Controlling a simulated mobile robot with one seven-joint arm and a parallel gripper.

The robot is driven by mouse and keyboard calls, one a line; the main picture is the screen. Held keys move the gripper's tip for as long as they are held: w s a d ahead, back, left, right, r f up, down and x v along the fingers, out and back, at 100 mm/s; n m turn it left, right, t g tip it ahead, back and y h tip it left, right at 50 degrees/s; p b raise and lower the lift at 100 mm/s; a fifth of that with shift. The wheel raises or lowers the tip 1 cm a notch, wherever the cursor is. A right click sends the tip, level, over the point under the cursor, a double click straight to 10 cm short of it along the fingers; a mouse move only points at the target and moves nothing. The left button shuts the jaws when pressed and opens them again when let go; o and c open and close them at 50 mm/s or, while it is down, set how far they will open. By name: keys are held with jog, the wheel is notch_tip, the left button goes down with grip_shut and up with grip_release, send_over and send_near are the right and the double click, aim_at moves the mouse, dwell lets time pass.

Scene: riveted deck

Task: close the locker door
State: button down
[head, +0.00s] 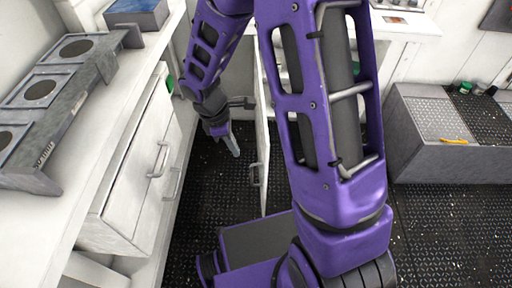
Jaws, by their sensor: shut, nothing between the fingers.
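A white counter with drawers (127,190) lines the left side, its handles sticking out. A grey rack with round holes (60,85) and a blue box (136,14) sit on top. A grey bench (440,150) stands at right. Dark riveted floor (445,225) is clear before it.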

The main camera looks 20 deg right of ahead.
jog(key=s+d+f+b, duration=0.1)
jog(key=d+f+b, duration=0.1)
jog(key=d+f, duration=0.4)
jog(key=shift+s+f+b, duration=0.35)
jog(key=shift+s+f, duration=0.05)
jog(key=shift+f, duration=1.5)
jog(key=shift+d, duration=0.15)
